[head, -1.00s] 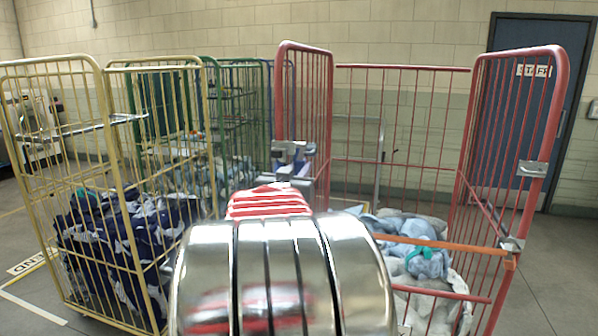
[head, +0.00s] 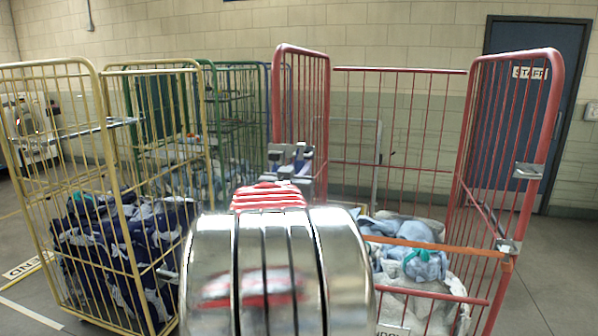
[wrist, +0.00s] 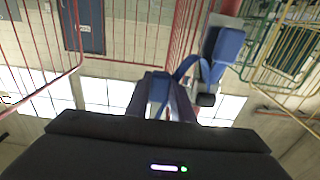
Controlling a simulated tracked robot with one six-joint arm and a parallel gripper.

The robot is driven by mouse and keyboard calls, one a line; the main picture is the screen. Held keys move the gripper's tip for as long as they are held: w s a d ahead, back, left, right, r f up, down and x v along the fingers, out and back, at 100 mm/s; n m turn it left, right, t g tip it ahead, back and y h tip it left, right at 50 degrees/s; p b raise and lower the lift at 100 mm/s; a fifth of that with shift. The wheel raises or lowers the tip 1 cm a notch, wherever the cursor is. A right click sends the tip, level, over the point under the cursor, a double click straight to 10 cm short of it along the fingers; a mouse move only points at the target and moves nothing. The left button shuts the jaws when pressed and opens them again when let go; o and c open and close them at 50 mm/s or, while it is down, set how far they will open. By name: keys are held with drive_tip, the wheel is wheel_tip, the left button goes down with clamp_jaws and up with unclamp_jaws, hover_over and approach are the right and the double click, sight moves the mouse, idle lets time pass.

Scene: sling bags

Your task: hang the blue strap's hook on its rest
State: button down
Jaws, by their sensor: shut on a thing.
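The blue strap (wrist: 222,46) shows in the wrist view as a blue piece beside a red post, with a band curving toward my gripper (wrist: 160,84). My gripper is shut on the strap's blue end (wrist: 159,89), which sits between the two dark fingers. The hook's shape cannot be made out. Grey metal brackets sit on the right post, one high (head: 528,171) and one lower (head: 508,246). I cannot tell which part is the blue strap's rest.
An orange strap (head: 440,246) crosses the red cage's front to the lower right bracket. Pale bags (head: 412,258) lie inside. The floor at the right is open.

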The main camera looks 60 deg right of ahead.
drive_tip(key=shift+f, duration=0.4)
drive_tip(key=shift+f, duration=0.35)
drive_tip(key=shift+f, duration=0.3)
idle(0.4)
drive_tip(key=c, duration=1)
unclamp_jaws()
drive_tip(key=shift+c, duration=0.2)
drive_tip(key=s+a, duration=0.1)
drive_tip(key=a, duration=0.6)
idle(0.5)
